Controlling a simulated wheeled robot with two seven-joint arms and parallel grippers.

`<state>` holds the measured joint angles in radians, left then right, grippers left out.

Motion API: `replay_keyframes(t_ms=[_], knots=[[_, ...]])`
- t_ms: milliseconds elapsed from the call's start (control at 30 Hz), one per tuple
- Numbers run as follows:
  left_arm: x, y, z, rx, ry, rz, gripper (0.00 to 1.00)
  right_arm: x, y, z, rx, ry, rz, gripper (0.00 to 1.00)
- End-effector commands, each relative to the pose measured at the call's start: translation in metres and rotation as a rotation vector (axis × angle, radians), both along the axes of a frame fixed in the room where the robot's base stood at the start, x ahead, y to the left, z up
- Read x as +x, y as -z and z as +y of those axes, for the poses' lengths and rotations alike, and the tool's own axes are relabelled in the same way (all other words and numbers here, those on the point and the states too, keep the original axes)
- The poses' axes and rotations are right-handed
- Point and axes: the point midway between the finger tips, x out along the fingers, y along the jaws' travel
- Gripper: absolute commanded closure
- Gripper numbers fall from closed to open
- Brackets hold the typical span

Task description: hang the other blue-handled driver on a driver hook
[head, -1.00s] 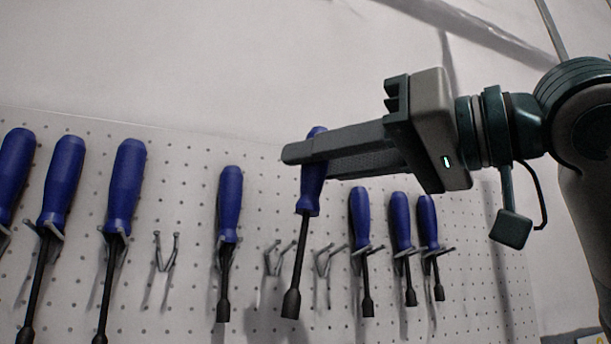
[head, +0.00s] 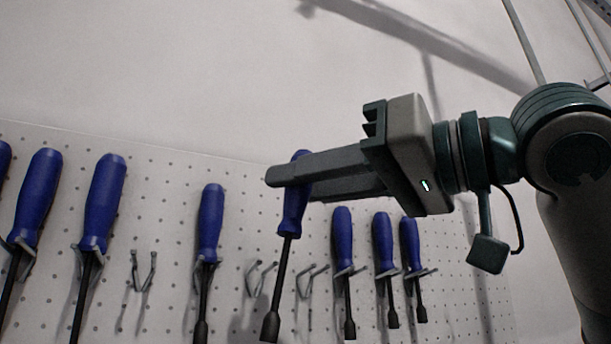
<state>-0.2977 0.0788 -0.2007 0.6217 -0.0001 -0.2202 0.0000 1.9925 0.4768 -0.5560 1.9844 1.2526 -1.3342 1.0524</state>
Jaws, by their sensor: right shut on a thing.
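My right gripper (head: 290,178) comes in from the right and is shut on a blue-handled driver (head: 295,208) by its handle. The driver hangs nearly upright, its tip (head: 270,326) leaning a little left, in front of the pegboard. Empty driver hooks show at the left (head: 143,270), just left of the held shaft (head: 258,278) and just right of it (head: 312,282). The held shaft passes between these last two in the picture; its distance from the board is hard to tell. My left gripper is not in view.
Other blue-handled drivers hang on hooks: one left of the held driver (head: 211,222), several further left (head: 104,205), and three to the right (head: 343,240). The white pegboard (head: 180,170) has bare wall above it.

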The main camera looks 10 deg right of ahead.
Motion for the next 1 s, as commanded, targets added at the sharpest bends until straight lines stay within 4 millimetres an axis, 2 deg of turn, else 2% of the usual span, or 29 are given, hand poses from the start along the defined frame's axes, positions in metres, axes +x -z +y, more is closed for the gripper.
replay_keyframes(t_ms=[1000], knots=[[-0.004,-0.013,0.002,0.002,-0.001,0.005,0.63,0.047,0.006,0.015,0.000,0.000,0.000,1.00]])
